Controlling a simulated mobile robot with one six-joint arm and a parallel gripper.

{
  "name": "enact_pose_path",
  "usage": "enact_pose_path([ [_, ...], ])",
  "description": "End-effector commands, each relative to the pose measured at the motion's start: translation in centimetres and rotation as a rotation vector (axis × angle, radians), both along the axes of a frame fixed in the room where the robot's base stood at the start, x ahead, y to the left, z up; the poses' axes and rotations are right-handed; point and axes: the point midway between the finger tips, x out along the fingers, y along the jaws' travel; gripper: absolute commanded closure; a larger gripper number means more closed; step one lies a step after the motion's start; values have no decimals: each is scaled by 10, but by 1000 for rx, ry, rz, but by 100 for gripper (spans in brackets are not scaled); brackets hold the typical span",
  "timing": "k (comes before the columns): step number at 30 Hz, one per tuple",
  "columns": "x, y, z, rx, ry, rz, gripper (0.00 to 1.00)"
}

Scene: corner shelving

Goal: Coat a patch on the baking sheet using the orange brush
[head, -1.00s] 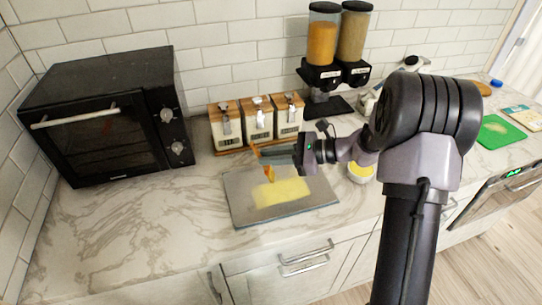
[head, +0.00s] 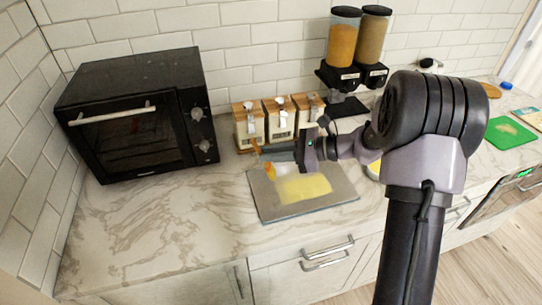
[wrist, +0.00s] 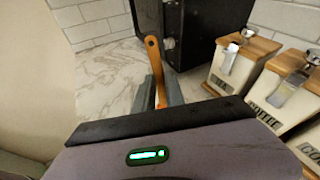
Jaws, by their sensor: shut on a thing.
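The grey baking sheet (head: 266,207) lies flat on the counter in the head view, with a yellow coated patch (head: 303,188) on its middle. My gripper (head: 276,153) is shut on the orange brush (head: 269,170), over the sheet's back left part. The brush's bristle end points down, just left of the patch; I cannot tell whether it touches the sheet. In the wrist view the brush's orange handle (wrist: 154,68) stands up between the grey fingers (wrist: 158,92). The sheet is hidden there.
A black oven (head: 135,115) stands to the left. Wooden-lidded canisters (head: 280,120) are close behind the sheet, with a grain dispenser (head: 355,45) farther right. A bowl (head: 374,171) is mostly hidden behind my arm. The counter in front left of the sheet is clear.

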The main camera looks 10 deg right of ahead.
Motion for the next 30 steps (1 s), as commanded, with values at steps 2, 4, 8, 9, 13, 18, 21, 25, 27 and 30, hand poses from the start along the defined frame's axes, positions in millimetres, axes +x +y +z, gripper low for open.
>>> enact_pose_path([
  [2, 0, 0, 11, 0, -1, 1, 100],
  [4, 1, 0, 17, 1, -1, 1, 100],
  [8, 1, 1, 29, 0, -2, 4, 100],
  [9, 1, 1, 32, 0, -2, 5, 100],
  [13, 1, 1, 44, 0, -1, 7, 100],
  [18, 1, 2, 55, 1, 0, 8, 100],
  [21, 2, 2, 56, 1, 0, 8, 100],
  [25, 1, 2, 56, 1, 0, 8, 100],
  [27, 2, 2, 56, 1, 0, 8, 100],
  [30, 1, 2, 56, 1, 0, 8, 100],
])
